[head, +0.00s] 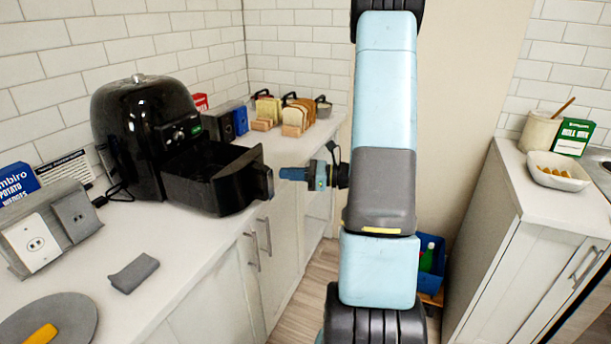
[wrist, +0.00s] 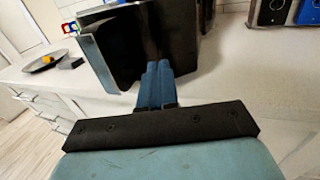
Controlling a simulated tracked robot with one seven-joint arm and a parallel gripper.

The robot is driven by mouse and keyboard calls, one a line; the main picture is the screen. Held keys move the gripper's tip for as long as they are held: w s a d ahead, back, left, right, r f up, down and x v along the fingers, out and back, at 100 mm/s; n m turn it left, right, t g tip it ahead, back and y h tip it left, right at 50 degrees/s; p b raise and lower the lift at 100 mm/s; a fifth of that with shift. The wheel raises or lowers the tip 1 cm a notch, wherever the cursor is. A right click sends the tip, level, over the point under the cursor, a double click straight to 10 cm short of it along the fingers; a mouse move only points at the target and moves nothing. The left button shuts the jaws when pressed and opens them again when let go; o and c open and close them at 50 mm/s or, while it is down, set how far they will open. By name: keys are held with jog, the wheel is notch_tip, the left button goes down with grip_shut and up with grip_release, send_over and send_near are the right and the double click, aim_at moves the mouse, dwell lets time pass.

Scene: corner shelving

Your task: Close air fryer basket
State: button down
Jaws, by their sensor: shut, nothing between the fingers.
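The black air fryer (head: 140,120) stands on the left counter against the tiled wall. Its basket (head: 208,180) is pulled out towards the right, with the handle (head: 262,182) at its front end. My gripper (head: 282,173) is just right of the handle, level with it, with its blue fingers together and pointing left. A small gap seems to lie between the fingertips and the handle in the head view. In the wrist view the shut blue fingers (wrist: 157,70) reach up to the dark basket front (wrist: 118,45); whether they touch it I cannot tell.
Bread slices in toast racks (head: 295,115) stand behind the basket. A blue bin (head: 430,262) is on the floor. The right counter is apart from the basket.

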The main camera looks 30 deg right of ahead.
jog(key=shift+x, duration=2)
jog(key=shift+a, duration=0.1)
